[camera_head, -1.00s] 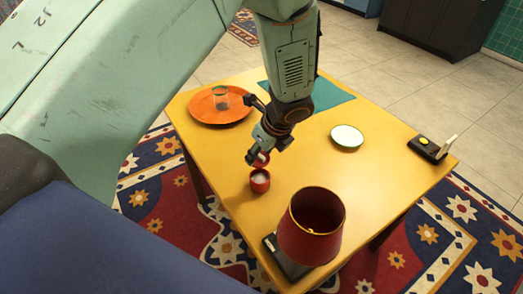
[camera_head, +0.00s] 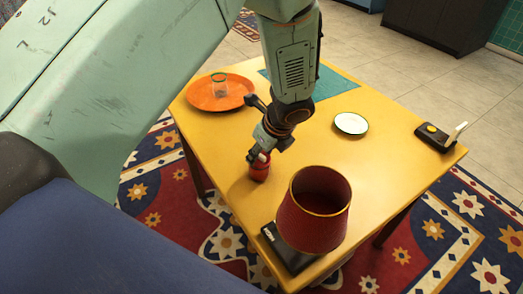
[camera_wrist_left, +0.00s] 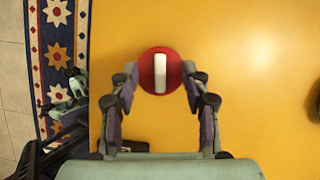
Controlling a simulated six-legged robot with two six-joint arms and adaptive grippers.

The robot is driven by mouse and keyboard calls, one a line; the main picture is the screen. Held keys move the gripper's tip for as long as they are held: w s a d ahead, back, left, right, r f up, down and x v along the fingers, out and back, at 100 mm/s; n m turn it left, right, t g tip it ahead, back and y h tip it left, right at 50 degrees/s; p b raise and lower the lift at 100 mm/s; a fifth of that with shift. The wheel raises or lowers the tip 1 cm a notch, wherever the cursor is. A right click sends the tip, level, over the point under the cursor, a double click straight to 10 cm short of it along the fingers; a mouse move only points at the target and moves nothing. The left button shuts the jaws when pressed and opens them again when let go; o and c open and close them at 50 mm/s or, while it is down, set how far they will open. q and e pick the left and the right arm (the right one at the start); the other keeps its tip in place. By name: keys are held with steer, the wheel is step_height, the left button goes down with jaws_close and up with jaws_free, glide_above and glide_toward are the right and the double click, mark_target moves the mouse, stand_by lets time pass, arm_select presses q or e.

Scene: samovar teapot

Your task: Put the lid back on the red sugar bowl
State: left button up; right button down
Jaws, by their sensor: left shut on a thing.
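The red sugar bowl (camera_head: 259,173) stands upright near the table's front left edge in the head view. My left gripper (camera_head: 257,155) points down right over it and is shut on the lid. In the left wrist view the lid (camera_wrist_left: 160,72) is a round red disc with a pale bar across it, held between the fingertips of my left gripper (camera_wrist_left: 160,75). The lid is at the bowl's mouth and covers its opening from view. I cannot tell whether it rests on the rim or is just above it. My right gripper is not in view.
An orange plate (camera_head: 240,97) with a glass (camera_head: 219,84) is behind. A white dish (camera_head: 351,123) and a black device (camera_head: 434,137) are to the right. The table's middle is clear.

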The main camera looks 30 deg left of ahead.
arm_select(q)
steer(key=shift+a, duration=0.1)
stand_by(0.3)
steer(key=shift+r, duration=0.1)
steer(key=shift+c, duration=0.5)
jaws_close()
steer(key=shift+s+r+p, duration=0.25)
steer(key=shift+r+p, duration=0.1)
steer(key=shift+p, duration=0.4)
steer(key=shift+f, duration=0.15)
stand_by(0.5)
steer(key=shift+d, duration=0.2)
stand_by(0.5)
